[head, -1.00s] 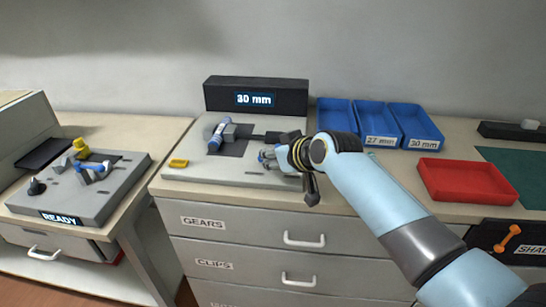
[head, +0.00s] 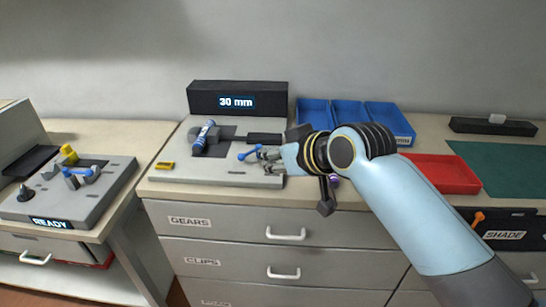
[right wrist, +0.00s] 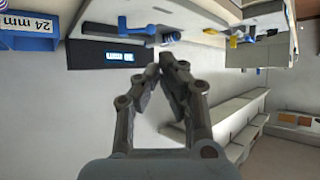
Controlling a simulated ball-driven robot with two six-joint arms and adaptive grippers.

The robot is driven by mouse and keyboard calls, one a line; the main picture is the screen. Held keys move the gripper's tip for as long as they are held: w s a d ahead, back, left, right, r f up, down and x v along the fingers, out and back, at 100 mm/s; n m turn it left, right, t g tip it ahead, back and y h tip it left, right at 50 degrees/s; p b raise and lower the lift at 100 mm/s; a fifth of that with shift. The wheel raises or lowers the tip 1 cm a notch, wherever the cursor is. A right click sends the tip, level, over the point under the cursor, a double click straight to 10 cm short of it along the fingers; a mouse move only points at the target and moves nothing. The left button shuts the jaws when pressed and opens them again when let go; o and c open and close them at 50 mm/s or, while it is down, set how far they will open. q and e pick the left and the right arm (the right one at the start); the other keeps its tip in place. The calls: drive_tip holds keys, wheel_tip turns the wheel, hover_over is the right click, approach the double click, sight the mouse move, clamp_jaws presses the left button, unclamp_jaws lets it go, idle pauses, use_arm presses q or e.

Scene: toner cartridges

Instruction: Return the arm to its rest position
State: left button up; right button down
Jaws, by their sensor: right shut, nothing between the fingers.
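My right arm comes in from the right in the head view. Its gripper (head: 262,155) is over the right part of the grey measuring station (head: 215,178), beside a small blue part (head: 249,153). I cannot tell in the head view whether they touch. In the right wrist view my right gripper's fingertips (right wrist: 165,68) are together with nothing between them. A blue-and-white cylinder (head: 206,136) lies in the station's holder, clear of the gripper. My left gripper is not in view.
A black display (head: 280,101) reading "30 mm" stands behind the station. Blue bins (head: 391,130) and a red tray (head: 448,176) are to the right, the tray partly behind my arm. Another station (head: 60,212) reading "READY" is at the left. Drawers are below the counter.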

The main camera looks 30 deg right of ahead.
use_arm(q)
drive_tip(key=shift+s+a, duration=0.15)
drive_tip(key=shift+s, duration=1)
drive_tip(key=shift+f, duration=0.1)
